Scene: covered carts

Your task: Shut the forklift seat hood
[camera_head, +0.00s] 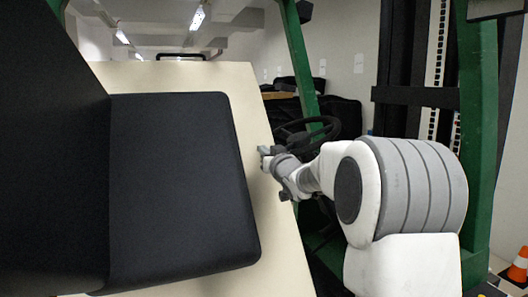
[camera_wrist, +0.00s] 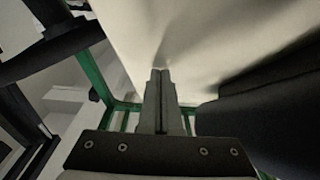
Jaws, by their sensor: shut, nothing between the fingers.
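The forklift seat hood (camera_head: 170,75) is a cream panel that stands tilted up in the left half of the head view. A black seat (camera_head: 180,180) is fixed on it, and a dark handle shows at its top edge. My gripper (camera_head: 264,157) is at the hood's right edge, beside the seat. In the wrist view the hood (camera_wrist: 220,35) fills the top, and the seat (camera_wrist: 275,110) is at right. The fingers of my gripper (camera_wrist: 160,73) are together and empty, with their tips at or very near the cream surface. I cannot tell whether they touch.
A black steering wheel (camera_head: 330,127) is just behind my gripper. A green frame post (camera_head: 302,60) rises behind the hood, and a thicker green post (camera_head: 477,120) stands at right. An orange cone (camera_head: 518,264) is at lower right. Dark mast parts stand behind my arm.

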